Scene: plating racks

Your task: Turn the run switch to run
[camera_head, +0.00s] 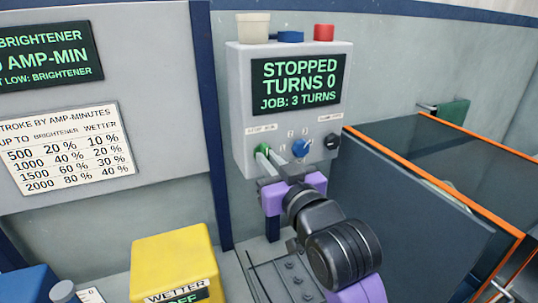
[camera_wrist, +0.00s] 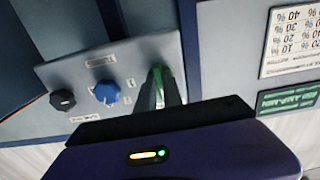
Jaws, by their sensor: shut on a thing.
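A pale grey control box (camera_head: 240,100) hangs on the wall with a screen (camera_head: 299,84) reading "STOPPED", "TURNS 0", "JOB: 3 TURNS". Under the screen at left is a green switch (camera_head: 262,152), below a small label too blurred to read surely. My gripper (camera_head: 270,163) reaches it from below right and is shut on it. In the wrist view the green switch (camera_wrist: 158,70) shows between the fingers of my gripper (camera_wrist: 162,85). The fingers hide part of it, so its exact setting is unclear.
A blue knob (camera_head: 301,148) and a black knob (camera_head: 332,141) sit right of the switch. White, blue and red pieces top the box. A dark orange-edged panel (camera_head: 400,205) stands close at right. A yellow block (camera_head: 172,258) marked "WETTER" is lower left.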

